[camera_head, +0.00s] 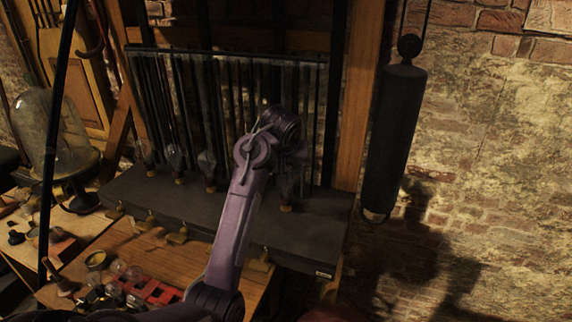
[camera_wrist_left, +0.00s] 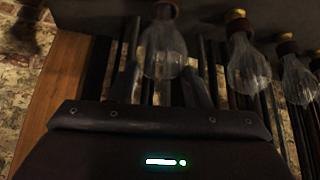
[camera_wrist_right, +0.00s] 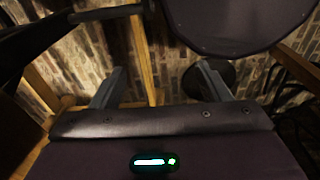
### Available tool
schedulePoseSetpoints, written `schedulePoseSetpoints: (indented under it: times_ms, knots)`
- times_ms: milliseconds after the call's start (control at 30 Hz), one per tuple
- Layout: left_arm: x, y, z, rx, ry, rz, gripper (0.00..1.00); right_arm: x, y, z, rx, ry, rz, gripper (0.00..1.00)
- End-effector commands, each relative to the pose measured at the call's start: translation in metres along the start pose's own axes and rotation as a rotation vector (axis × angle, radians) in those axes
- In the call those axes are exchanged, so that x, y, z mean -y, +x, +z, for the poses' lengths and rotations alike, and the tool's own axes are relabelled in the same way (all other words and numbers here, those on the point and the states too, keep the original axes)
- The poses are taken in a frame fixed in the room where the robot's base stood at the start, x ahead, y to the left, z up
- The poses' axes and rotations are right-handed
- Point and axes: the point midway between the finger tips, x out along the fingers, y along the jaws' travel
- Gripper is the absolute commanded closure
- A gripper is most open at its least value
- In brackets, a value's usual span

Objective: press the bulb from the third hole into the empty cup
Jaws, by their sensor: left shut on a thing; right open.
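My left gripper (camera_wrist_left: 161,68) has its two fingers on either side of a clear glass bulb (camera_wrist_left: 163,48) with a reddish-brown collar, in the left wrist view. In the head view my left wrist hides most of the fingers; this bulb (camera_head: 290,188) stands upright below it at the right of the row, over a brass cup (camera_head: 286,208). I cannot tell whether the bulb is fully seated. More bulbs (camera_head: 208,163) stand in brass cups to the left. A red holed block (camera_head: 165,292) lies at lower left, partly hidden by my arm. My right gripper (camera_wrist_right: 160,84) is open and empty.
The bulbs stand on a dark shelf (camera_head: 325,232) before a rack of dark rods (camera_head: 145,75). Brass tabs (camera_head: 180,236) line its front. A dark cylinder (camera_head: 393,130) hangs at the right. Glass bulbs (camera_head: 118,268) and a glass dome (camera_head: 50,135) are at the left.

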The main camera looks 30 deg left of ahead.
Motion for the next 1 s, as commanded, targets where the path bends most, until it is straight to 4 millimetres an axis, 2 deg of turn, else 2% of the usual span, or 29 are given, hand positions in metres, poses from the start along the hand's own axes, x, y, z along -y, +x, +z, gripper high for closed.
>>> schedulePoseSetpoints:
  times_ms: [733,767,933,1000]
  knots:
    - [0.0001,0.0027,0.0014,-0.001,0.0,0.0,0.84,-0.0009,-0.0007,-0.0004,0.0,0.0,0.001,0.3]
    - [0.0002,0.0028,0.0014,-0.001,0.0,0.0,0.53,-0.001,-0.0007,-0.0004,0.0,0.0,0.001,0.3]
    - [0.0001,0.0028,0.0015,-0.001,0.0,0.0,0.31,-0.0018,-0.0007,-0.0003,0.0,0.0,0.002,0.3]
    - [0.0001,0.0028,0.0015,-0.001,0.0,0.0,0.31,-0.0022,-0.0007,-0.0002,0.0,0.0,0.003,0.3]
